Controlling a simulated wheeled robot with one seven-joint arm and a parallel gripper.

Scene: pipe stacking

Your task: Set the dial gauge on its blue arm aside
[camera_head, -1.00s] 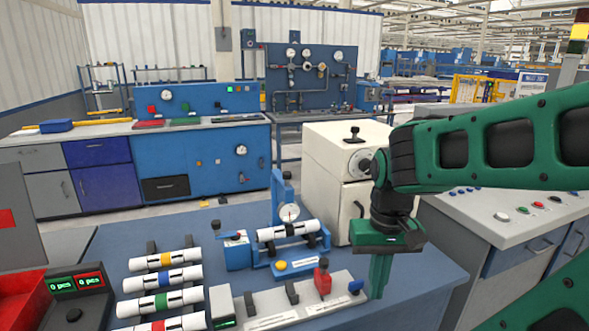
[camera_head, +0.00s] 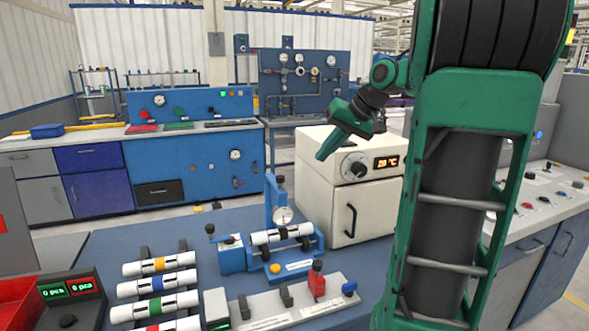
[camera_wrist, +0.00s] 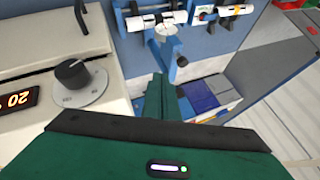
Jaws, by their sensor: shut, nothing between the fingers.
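The dial gauge (camera_head: 283,215) has a round white face and sits on its blue arm (camera_head: 271,196), which stands upright at the back of a blue fixture. A white pipe (camera_head: 280,235) lies across the fixture's dark supports, below the gauge. In the wrist view the gauge (camera_wrist: 166,30) and blue arm (camera_wrist: 172,48) show just beyond my fingertips. My gripper (camera_head: 325,155) is shut and empty, raised above and behind the gauge, in front of the cream oven's top left. Its green fingers also show in the wrist view (camera_wrist: 159,85).
The cream oven (camera_head: 345,185) with a knob and display stands right of the fixture. Several banded white pipes (camera_head: 160,285) lie on a rack at left. A grey block with red and blue parts (camera_head: 285,305) is in front. A red bin (camera_head: 15,305) is at far left.

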